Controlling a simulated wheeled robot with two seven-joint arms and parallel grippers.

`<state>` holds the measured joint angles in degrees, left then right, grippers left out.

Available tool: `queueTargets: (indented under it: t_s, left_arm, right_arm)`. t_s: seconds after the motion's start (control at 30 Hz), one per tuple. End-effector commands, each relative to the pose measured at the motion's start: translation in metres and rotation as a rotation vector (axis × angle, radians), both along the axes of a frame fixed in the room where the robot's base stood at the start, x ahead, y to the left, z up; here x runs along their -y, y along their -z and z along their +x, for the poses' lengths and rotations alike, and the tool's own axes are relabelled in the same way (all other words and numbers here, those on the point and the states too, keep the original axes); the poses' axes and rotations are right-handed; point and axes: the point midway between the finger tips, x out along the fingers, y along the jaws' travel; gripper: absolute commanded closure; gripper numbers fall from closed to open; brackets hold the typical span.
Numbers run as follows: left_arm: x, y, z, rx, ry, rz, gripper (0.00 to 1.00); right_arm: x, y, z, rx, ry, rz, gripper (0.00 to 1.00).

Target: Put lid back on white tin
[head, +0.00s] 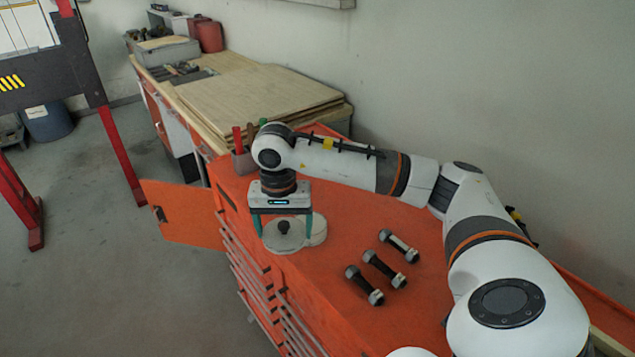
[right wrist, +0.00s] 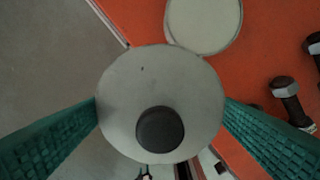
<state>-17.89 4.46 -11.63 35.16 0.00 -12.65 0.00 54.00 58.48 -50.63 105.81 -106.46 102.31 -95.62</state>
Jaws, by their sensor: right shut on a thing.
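The lid (head: 285,242) is a pale grey-white disc with a black knob. My right gripper (head: 283,225) is shut on the lid, with a teal finger at either side of its rim. In the right wrist view, the lid (right wrist: 160,85) fills the space between the fingers, knob towards the camera. The white tin (head: 318,232) stands on the orange cabinet top, just right of and partly behind the lid. It also shows in the right wrist view (right wrist: 205,22), where the lid overlaps its near edge. The exact height of the lid is hard to tell. My left gripper is out of view.
Several dark bolts with grey nuts (head: 384,270) lie on the orange cabinet top (head: 340,300) right of the tin. The lid is at the cabinet's left edge, with floor beyond. An open orange door (head: 185,215) and a wooden bench (head: 250,95) are further back.

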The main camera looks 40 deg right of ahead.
Motion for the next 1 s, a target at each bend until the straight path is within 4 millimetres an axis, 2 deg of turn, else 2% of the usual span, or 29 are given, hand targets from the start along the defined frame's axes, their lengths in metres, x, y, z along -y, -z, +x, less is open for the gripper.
queueTargets:
  t_s: [0.03,0.1,0.2,0.33,0.47,0.67,1.0]
  left_arm:
    - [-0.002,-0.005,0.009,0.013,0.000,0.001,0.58]
    - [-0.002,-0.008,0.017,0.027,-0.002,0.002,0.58]
    - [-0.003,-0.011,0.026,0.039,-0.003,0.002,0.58]
    - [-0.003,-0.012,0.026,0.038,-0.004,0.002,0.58]
    - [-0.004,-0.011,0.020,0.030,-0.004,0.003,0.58]
    - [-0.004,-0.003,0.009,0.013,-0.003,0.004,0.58]
    - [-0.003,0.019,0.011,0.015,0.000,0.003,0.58]
  right_arm:
    - [0.021,-0.007,0.006,-0.002,0.095,0.001,0.38]
    - [0.043,-0.013,0.013,-0.001,0.205,0.005,0.38]
    - [0.070,-0.021,0.018,-0.001,0.328,0.012,0.38]
    - [0.090,-0.026,0.020,-0.001,0.423,0.017,0.38]
    - [0.097,-0.027,0.021,0.000,0.457,0.020,0.38]
    - [0.097,-0.018,0.021,-0.001,0.458,0.020,0.38]
    - [0.096,0.014,0.021,-0.001,0.456,0.020,0.38]
